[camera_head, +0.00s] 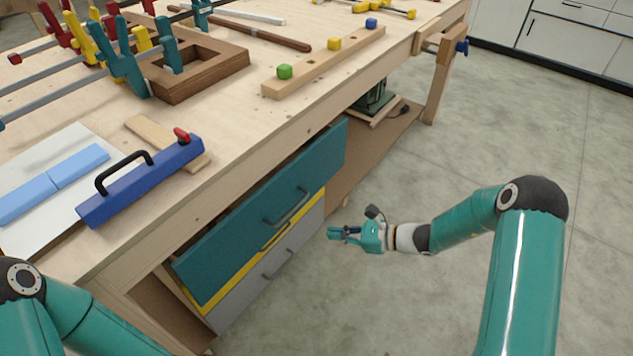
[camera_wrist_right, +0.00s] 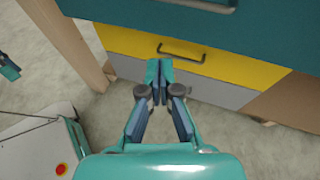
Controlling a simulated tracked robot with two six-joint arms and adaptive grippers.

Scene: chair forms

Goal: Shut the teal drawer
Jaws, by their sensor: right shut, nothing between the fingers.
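The teal drawer (camera_head: 272,212) is the top one in the workbench and stands out from it, with a dark gap behind its front. Its dark handle (camera_head: 287,206) is on the front face. In the right wrist view the teal front (camera_wrist_right: 200,28) fills the top edge. My right gripper (camera_head: 333,232) is to the right of the drawer front, apart from it, and its fingers are together and empty. It also shows in the right wrist view (camera_wrist_right: 158,65), below the teal front. My left arm shows at the lower left, but its gripper is out of view.
A yellow drawer (camera_wrist_right: 205,62) and a grey drawer (camera_head: 265,270) are below the teal one, further in. The bench top (camera_head: 235,165) holds a blue tool (camera_head: 150,185), clamps and a wooden frame (camera_head: 190,80). Open floor (camera_head: 420,170) lies to the right.

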